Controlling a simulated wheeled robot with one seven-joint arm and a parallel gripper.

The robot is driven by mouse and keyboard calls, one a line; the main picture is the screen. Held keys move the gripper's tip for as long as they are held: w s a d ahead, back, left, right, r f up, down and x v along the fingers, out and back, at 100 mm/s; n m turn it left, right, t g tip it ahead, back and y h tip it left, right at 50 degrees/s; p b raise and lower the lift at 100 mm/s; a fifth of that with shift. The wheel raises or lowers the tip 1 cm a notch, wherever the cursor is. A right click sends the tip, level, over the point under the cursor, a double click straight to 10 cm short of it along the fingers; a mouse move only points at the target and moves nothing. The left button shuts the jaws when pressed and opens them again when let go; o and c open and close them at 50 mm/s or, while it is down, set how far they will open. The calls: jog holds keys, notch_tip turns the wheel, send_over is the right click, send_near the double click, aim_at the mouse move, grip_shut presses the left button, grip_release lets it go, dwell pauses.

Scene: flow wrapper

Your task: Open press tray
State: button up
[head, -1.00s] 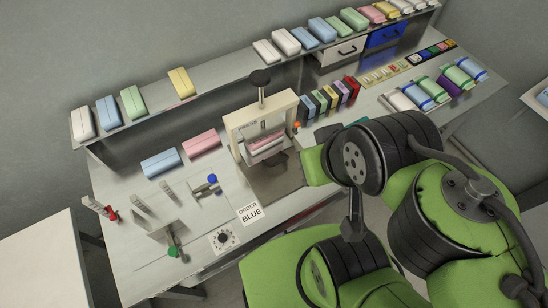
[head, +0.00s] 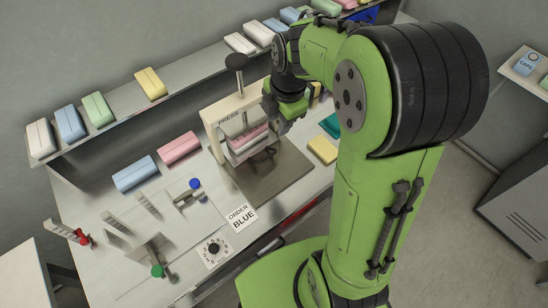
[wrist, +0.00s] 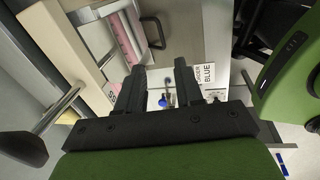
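The press (head: 209,114) is a cream frame with a black-knobbed lever (head: 237,62) on top. Inside it is the press tray (head: 238,158), with pink and white layers showing. A dark loop handle stands out from its front; it shows in the wrist view (wrist: 153,33). My gripper (head: 284,124) is beside the press's right post in the head view, pointing down. In the wrist view the two black fingers (wrist: 160,82) are apart with nothing between them. The handle is beyond the fingertips, not touched. Its exact gap from them is hard to judge.
A dark plate (head: 285,172) lies in front of the press. An order card reading BLUE (head: 241,217) and a dial (head: 213,249) are nearer the front edge. Blue (head: 135,174) and pink (head: 179,148) packs lie left of the press. A yellow block (head: 322,149) is to the right.

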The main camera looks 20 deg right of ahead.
aim_at(271, 154)
jog(key=shift+n, duration=0.6)
jog(key=w+f+b, duration=0.1)
jog(key=f, duration=0.4)
jog(key=w+f+b, duration=0.1)
jog(key=f, duration=0.5)
jog(key=w+f+b, duration=0.1)
jog(key=f, duration=0.4)
jog(key=shift+w+a+f, duration=0.15)
jog(key=shift+a+f, duration=0.2)
jog(key=shift+f, duration=0.05)
jog(key=shift+r, duration=0.1)
grip_shut()
